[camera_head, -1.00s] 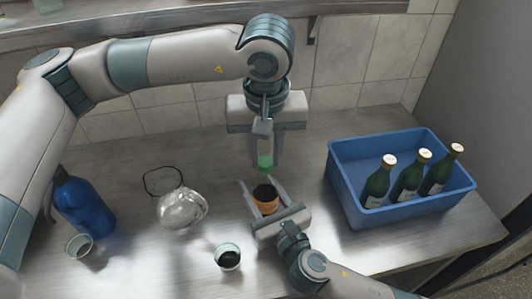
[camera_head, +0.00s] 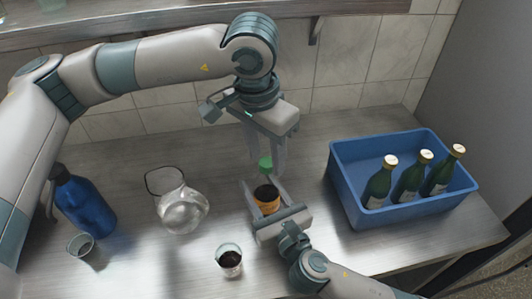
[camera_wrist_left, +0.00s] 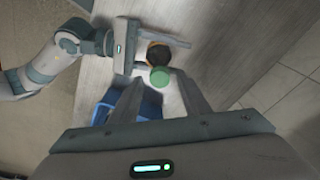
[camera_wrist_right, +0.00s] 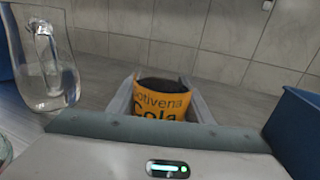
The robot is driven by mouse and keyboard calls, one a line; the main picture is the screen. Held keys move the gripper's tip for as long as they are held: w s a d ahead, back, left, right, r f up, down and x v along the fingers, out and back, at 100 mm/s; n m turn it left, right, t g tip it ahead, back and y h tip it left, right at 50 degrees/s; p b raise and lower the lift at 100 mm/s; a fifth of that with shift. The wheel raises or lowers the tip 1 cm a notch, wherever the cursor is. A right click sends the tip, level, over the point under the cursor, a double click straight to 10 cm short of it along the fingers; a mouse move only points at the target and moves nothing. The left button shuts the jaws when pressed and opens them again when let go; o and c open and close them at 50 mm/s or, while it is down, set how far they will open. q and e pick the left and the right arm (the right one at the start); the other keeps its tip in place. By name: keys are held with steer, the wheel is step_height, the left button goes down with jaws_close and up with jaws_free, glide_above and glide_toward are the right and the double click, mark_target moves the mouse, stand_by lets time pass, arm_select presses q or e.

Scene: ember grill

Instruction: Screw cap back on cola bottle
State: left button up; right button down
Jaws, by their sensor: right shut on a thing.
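The cola bottle (camera_head: 267,199) stands upright with an orange label and dark contents. The right wrist view shows its label (camera_wrist_right: 160,105) close up. My right gripper (camera_head: 262,190) is shut around its body from the front. The green cap (camera_head: 265,163) shows above the bottle in the head view, and also in the left wrist view (camera_wrist_left: 160,77). My left gripper (camera_head: 266,172) points down over it, fingers spread with gaps at either side of the cap. A clear neck is not discernible, so I cannot tell whether the cap sits on the bottle.
A blue crate (camera_head: 345,186) with several green bottles (camera_head: 410,180) stands at the right. A glass pitcher (camera_head: 183,212), a glass of dark drink (camera_head: 229,258), a small cup (camera_head: 80,245) and a blue bottle (camera_head: 85,205) stand left. A tiled wall (camera_head: 370,60) closes off the back.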

arm_select(q)
steer(key=shift+r, duration=0.1)
steer(key=shift+r, duration=2.15)
steer(key=shift+n, duration=0.3)
steer(key=shift+c, duration=0.4)
